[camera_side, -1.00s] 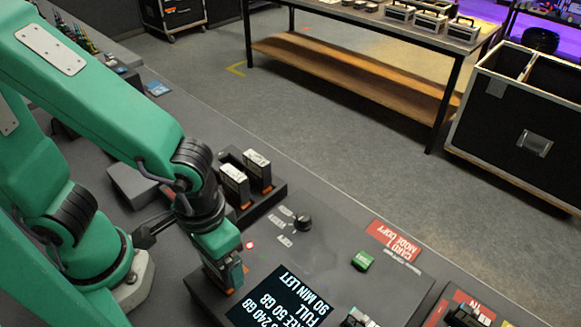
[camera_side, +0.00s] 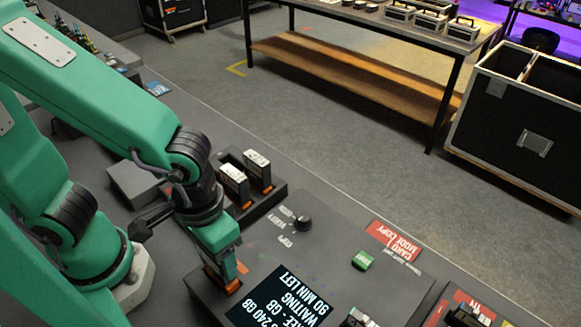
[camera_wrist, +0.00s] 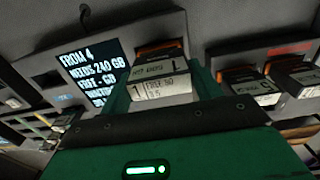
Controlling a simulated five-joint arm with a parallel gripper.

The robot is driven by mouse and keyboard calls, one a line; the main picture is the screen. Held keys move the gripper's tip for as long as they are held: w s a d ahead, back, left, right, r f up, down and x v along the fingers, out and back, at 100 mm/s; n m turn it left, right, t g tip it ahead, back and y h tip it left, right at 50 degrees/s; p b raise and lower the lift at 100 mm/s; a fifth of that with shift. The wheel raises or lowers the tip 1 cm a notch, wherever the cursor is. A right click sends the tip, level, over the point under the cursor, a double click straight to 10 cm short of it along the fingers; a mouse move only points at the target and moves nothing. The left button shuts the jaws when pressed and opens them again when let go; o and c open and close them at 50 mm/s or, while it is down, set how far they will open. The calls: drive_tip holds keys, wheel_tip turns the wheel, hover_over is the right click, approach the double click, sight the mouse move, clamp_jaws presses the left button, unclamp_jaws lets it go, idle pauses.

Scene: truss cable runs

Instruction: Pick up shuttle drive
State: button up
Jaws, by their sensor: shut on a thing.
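My gripper (camera_side: 228,272) points down over the left end of the copy station (camera_side: 330,255). It is shut on a shuttle drive (camera_wrist: 163,88), which shows in the wrist view between the green fingers with a white printed label. In the side view the fingers mostly hide the drive. An orange-edged slot (camera_side: 235,288) shows just below the fingertips. I cannot tell whether the drive's lower end still touches it. The screen (camera_side: 280,300) reads "WAITING" and "90 MIN LEFT".
Two more drives (camera_side: 234,183) (camera_side: 258,168) stand in a black holder (camera_side: 275,193) close behind my gripper. A knob (camera_side: 303,223), a green button (camera_side: 362,260) and a red label (camera_side: 393,240) are on the station. A grey box (camera_side: 132,185) lies left of the holder.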

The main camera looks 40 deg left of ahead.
drive_tip(key=shift+r, duration=4.3)
wheel_tip(320, 180, up, 5)
drive_tip(key=w+a, duration=1)
drive_tip(key=w, duration=0.6)
drive_tip(key=w+a, duration=0.3)
drive_tip(key=a, duration=0.4)
drive_tip(key=w+a, duration=0.3)
drive_tip(key=a, duration=0.4)
drive_tip(key=shift+s+f, duration=0.15)
drive_tip(key=shift+f, duration=1.3)
drive_tip(key=shift+s+f, duration=0.1)
drive_tip(key=shift+f, duration=1.3)
drive_tip(key=shift+f, duration=0.15)
